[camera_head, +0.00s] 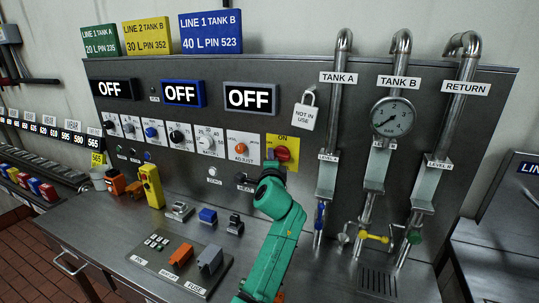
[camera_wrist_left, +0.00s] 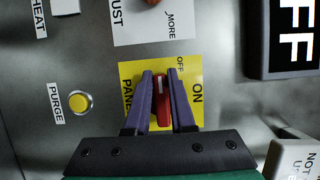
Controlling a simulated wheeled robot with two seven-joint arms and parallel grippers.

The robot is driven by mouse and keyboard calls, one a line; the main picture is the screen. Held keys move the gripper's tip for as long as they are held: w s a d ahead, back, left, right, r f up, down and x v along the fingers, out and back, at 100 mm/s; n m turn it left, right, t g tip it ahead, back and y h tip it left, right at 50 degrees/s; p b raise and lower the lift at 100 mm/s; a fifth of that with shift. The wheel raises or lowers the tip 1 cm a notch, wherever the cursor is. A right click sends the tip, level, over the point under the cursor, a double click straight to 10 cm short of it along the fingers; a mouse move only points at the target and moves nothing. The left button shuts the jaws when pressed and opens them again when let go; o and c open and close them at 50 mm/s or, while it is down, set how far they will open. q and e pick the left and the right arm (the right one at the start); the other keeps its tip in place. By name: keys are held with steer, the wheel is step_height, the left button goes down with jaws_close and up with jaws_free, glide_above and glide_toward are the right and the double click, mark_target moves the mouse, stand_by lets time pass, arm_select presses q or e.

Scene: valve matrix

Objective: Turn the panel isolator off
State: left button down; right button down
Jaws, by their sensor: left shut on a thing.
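The panel isolator is a red handle (camera_wrist_left: 161,108) on a yellow plate (camera_wrist_left: 126,74) marked ON, OFF and PANEL. In the head view the red handle (camera_head: 283,155) shows on its yellow plate (camera_head: 281,140), right of the middle of the grey panel. My left gripper (camera_wrist_left: 163,98) is shut on the handle, one purple finger on each side. In the wrist view the handle runs lengthwise between the fingers, with its upper end close to the word OFF. In the head view my green left arm partly covers the plate. My right gripper is not in view.
A NOT IN USE padlock tag (camera_head: 304,115) hangs just right of the isolator. A PURGE button (camera_wrist_left: 80,102) and an adjusting dial (camera_head: 241,146) sit close by. Pipes with a gauge (camera_head: 393,117) stand to the right. Switches and boxes (camera_head: 180,211) lie on the bench.

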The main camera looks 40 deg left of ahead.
arm_select(q)
steer(key=shift+w+d+f, duration=0.1)
steer(key=shift+f, duration=0.2)
steer(key=c, duration=0.9)
jaws_free()
steer(key=shift+o, duration=0.7)
steer(key=shift+r, duration=0.1)
steer(key=shift+w+d, duration=0.1)
steer(key=shift+d, duration=0.05)
steer(key=shift+r, duration=0.1)
steer(key=b+v, duration=0.3)
steer(key=v, duration=1.1)
steer(key=shift+s, duration=0.3)
